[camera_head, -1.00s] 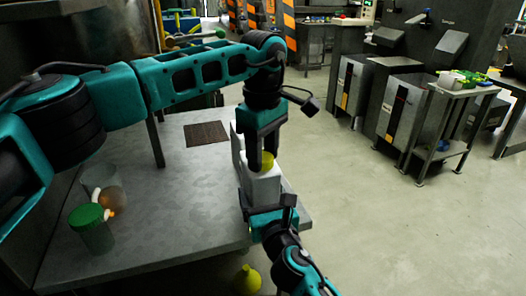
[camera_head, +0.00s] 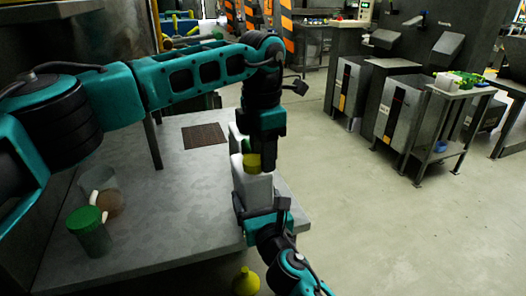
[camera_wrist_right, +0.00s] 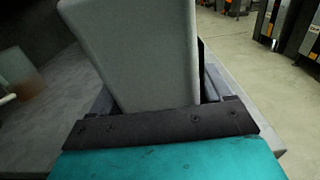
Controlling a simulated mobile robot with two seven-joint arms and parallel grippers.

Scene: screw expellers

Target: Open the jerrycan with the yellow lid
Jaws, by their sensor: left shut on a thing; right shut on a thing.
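The white jerrycan (camera_head: 250,188) with the yellow lid (camera_head: 252,164) stands at the right edge of the grey table. My left gripper (camera_head: 266,165) points down from above and is shut on the yellow lid, which shows beside its dark fingers. I cannot tell whether the lid is clear of the neck. My right gripper (camera_head: 262,212) is low at the near side of the jerrycan and is shut on its body. In the right wrist view the pale jerrycan body (camera_wrist_right: 140,50) rises between the jaws, leaning in the picture; its lid is out of view.
A green-lidded jar (camera_head: 90,232) and a clear container (camera_head: 98,180) stand at the table's left. A yellow funnel-shaped thing (camera_head: 246,282) is below the table's front edge. The table's middle is clear.

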